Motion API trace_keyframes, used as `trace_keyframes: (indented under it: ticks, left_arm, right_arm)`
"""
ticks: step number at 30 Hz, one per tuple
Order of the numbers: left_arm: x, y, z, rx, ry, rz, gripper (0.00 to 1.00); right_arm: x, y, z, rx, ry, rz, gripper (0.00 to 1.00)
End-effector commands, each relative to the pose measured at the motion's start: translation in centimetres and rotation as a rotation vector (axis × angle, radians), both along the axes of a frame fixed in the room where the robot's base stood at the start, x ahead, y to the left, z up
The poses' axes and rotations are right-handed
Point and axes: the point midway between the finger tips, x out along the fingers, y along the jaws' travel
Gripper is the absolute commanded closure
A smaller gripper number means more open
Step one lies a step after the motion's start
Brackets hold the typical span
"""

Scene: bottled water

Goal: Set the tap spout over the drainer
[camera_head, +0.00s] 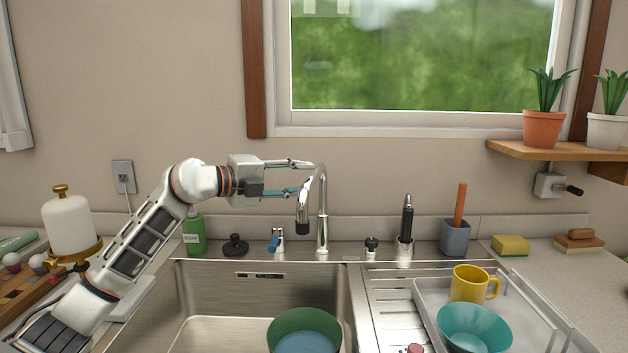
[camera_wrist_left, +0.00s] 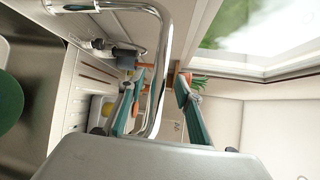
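The chrome tap (camera_head: 322,215) rises behind the sink, and its spout (camera_head: 303,205) hangs to the left of the riser, on the sink side. My left gripper (camera_head: 307,176) is at the tap's upper bend with its fingers apart. In the left wrist view the tap pipe (camera_wrist_left: 165,60) passes between the fingers of my left gripper (camera_wrist_left: 162,82), nearer the left finger; contact is unclear. The ribbed metal drainer (camera_head: 385,305) lies to the right of the sink basin (camera_head: 215,290). My right gripper is not in view.
A green bowl (camera_head: 300,318) with a blue one sits in the sink. A white rack (camera_head: 428,292) on the drainer holds a yellow mug (camera_head: 467,283) and a teal bowl (camera_head: 474,328).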

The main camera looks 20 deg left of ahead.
Motion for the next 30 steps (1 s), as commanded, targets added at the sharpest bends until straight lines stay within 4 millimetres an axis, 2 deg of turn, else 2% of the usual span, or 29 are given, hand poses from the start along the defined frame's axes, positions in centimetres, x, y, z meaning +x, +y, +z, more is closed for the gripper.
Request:
trace_keyframes:
  ticks: [3, 9, 19, 20, 23, 24, 30]
  left_arm:
    - [1.4, -1.2, -0.2, -0.001, -0.001, -0.001, 0.66]
    - [2.9, -2.4, -0.6, 0.000, 0.000, 0.000, 0.66]
    - [3.3, -2.6, -0.7, 0.001, -0.001, 0.000, 0.66]
    - [3.3, -2.6, -0.7, 0.001, -0.001, 0.000, 0.71]
    - [3.2, -2.6, -0.7, 0.001, -0.001, 0.000, 0.97]
    - [3.2, -2.6, -0.7, 0.001, -0.001, 0.000, 1.00]
    - [3.2, -2.6, -0.6, 0.001, 0.000, 0.002, 1.00]
  right_arm:
    - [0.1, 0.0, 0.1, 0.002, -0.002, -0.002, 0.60]
    - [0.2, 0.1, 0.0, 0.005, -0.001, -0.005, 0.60]
    - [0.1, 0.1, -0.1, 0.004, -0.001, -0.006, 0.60]
    - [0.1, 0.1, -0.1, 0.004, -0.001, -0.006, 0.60]
    - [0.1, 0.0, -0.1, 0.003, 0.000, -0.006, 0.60]
    - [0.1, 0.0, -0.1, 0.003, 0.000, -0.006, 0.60]
    - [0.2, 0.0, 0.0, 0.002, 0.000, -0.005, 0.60]
